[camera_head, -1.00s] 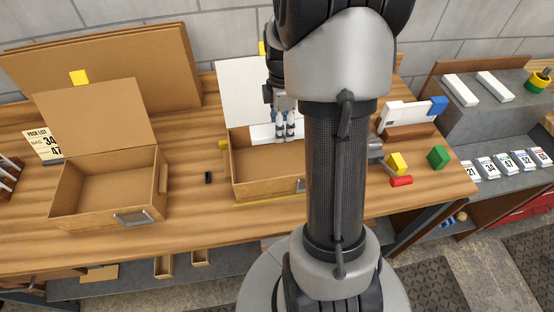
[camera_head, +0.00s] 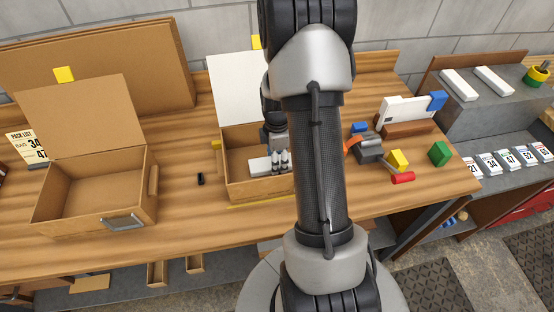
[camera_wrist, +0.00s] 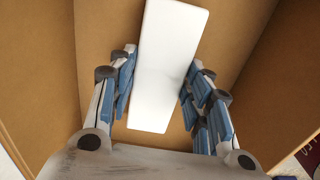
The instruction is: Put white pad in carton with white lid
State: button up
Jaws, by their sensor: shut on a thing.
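The white pad (camera_head: 260,166) is a flat white block. My gripper (camera_head: 281,161) is shut on it and holds it inside the carton with the white lid (camera_head: 237,192). The white lid (camera_head: 237,90) stands open at the back of that carton. In the wrist view the white pad (camera_wrist: 168,62) lies between the blue-lined fingers of my gripper (camera_wrist: 160,80), with brown cardboard (camera_wrist: 100,28) around it. My arm hides the carton's right part in the head view. I cannot tell whether the pad touches the floor.
Another open carton (camera_head: 84,213) with a brown lid stands at the left. A small black object (camera_head: 201,179) lies between the cartons. Yellow (camera_head: 399,159), green (camera_head: 440,154) and red (camera_head: 402,178) pieces lie at the right. Two more white bars (camera_head: 458,84) rest on the grey shelf.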

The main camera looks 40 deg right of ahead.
jog(key=shift+r, duration=0.15)
jog(key=o, duration=0.4)
jog(key=shift+f, duration=0.2)
jog(key=o, duration=0.5)
jog(key=shift+c, duration=0.2)
